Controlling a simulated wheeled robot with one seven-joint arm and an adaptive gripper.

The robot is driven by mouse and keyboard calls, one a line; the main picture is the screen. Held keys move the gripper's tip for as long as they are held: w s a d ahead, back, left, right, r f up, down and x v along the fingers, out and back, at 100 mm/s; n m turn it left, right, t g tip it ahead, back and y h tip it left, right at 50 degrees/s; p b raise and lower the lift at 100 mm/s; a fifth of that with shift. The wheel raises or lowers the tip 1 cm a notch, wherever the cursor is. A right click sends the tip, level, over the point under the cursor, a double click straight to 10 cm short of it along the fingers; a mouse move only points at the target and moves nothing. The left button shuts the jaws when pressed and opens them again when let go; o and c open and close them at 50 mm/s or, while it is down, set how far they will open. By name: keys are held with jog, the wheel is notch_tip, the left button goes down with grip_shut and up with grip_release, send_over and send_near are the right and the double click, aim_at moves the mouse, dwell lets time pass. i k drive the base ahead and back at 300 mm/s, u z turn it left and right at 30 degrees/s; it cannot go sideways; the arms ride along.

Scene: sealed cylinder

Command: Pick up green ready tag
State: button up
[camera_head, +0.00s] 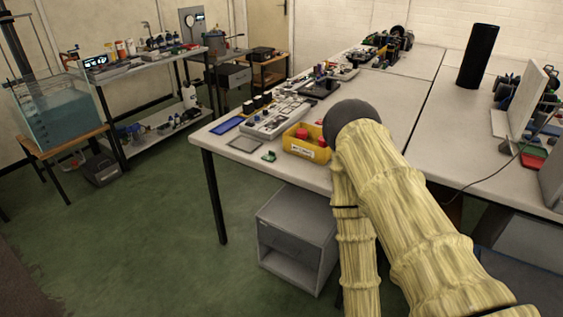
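A small green item (269,156) lies on the white worktable (303,172) close to its front edge, left of the yellow bin. It may be the green ready tag, but it is too small for me to read any marking. My arm, in a pale yellow sleeve, reaches up from the lower right over the table and ends in a dark rounded joint. My gripper does not show; the arm may hide it. The arm's visible end is to the right of the green item and apart from it in the picture.
A yellow bin (303,148) with red items stands between the green item and my arm. A grey panel (244,145) and blue tray (227,124) lie to the left. A black cylinder (478,57) stands at the back right. Green floor (150,230) is open at left.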

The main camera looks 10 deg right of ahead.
aim_at(270, 157)
jog(key=z, duration=0.7)
jog(key=i, duration=0.75)
jog(key=u, duration=0.5)
